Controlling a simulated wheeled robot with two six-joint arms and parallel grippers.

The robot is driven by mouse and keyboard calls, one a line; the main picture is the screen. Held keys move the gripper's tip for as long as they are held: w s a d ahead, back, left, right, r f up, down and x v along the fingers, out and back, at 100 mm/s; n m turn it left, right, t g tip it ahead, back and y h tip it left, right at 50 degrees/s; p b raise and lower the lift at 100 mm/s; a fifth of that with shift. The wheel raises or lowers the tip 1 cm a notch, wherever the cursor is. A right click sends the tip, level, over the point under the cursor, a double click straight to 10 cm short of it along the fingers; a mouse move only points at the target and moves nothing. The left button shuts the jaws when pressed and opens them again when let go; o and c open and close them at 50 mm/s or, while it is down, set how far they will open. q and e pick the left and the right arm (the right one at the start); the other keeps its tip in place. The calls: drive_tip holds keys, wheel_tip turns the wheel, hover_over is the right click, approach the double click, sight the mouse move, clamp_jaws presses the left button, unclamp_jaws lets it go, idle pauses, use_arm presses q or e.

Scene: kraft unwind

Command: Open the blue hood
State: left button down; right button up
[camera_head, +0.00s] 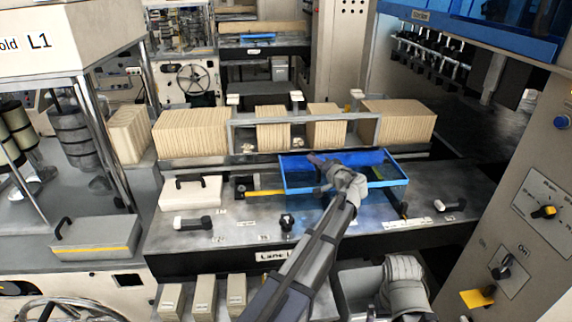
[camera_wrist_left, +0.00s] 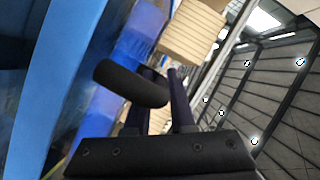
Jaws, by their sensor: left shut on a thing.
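The blue hood (camera_head: 297,165) has a blue rim and see-through panels. It sits over the right middle of the grey machine deck in the head view. Its blue panels fill the left side of the left wrist view (camera_wrist_left: 75,75). My left gripper (camera_head: 318,172) reaches over the hood from the front, and my arm covers part of it. In the left wrist view, a black curved handle (camera_wrist_left: 125,82) lies between the fingers, and the gripper is shut on it. How far the hood is lifted is hard to tell. My right gripper's fingers do not show.
A yellow bar (camera_head: 265,193) lies left of the hood. A white box with a black handle (camera_head: 190,193) stands farther left. Rows of brown cardboard (camera_head: 192,131) stand behind. A control panel (camera_head: 530,225) rises at the right.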

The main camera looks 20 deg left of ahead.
sight(352, 169)
use_arm(q)
drive_tip(key=w+d, duration=0.2)
drive_tip(key=d, duration=0.2)
drive_tip(key=w+d, duration=0.2)
drive_tip(key=d, duration=0.1)
drive_tip(key=w+d, duration=0.3)
drive_tip(key=d, duration=0.1)
drive_tip(key=shift+d, duration=0.3)
drive_tip(key=c, duration=0.8)
unclamp_jaws()
drive_tip(key=shift+o, duration=0.2)
